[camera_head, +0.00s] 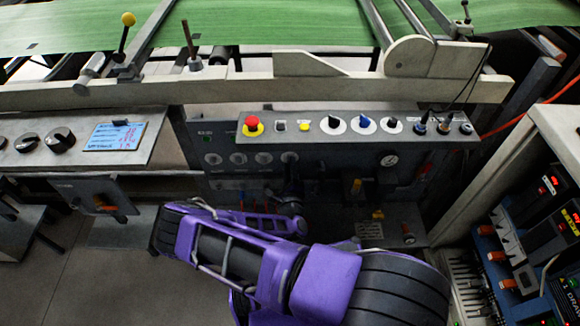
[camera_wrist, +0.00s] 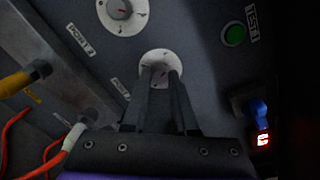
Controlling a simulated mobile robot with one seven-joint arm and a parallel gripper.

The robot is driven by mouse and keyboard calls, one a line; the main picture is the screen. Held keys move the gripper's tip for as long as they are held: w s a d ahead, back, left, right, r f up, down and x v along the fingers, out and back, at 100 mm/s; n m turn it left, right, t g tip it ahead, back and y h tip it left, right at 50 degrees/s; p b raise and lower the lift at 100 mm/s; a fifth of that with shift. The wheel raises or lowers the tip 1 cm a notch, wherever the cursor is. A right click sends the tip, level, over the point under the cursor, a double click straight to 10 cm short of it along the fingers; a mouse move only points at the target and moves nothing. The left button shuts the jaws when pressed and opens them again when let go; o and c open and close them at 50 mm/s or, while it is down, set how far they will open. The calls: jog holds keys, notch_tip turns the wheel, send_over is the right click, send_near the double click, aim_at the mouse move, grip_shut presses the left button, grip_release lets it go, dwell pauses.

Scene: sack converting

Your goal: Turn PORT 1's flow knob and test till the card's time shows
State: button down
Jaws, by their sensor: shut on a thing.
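In the wrist view my gripper (camera_wrist: 160,76) is shut on a flow knob at the centre of a round white dial (camera_wrist: 160,60). The fingers cover most of the knob. A tilted PORT label (camera_wrist: 148,87) sits beside this dial; its number is too blurred to be sure of. Another white dial with a knob (camera_wrist: 122,12) lies above left, with its own PORT label (camera_wrist: 80,40). A green button (camera_wrist: 233,35) under a TEST label is to the right. A small red-lit display (camera_wrist: 263,139) is lower right. In the head view a light-blue card (camera_head: 115,137) with handwriting lies on the left panel, unreadable here.
A red emergency button (camera_head: 253,126) and several knobs line the upper console (camera_head: 350,138). Several white dials (camera_head: 238,158) run below it. Orange hoses (camera_wrist: 18,125) and a yellow-handled part (camera_wrist: 15,84) lie left in the wrist view. A cabinet of electronics (camera_head: 550,215) stands right.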

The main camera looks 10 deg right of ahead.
jog(key=c, duration=0.7)
grip_release()
jog(key=shift+s, duration=0.1)
jog(key=s+a+p, duration=0.1)
jog(key=s+a, duration=0.2)
jog(key=s, duration=1.4)
jog(key=shift+r+p, duration=0.2)
jog(key=shift+p, duration=0.1)
jog(key=shift+a, duration=0.1)
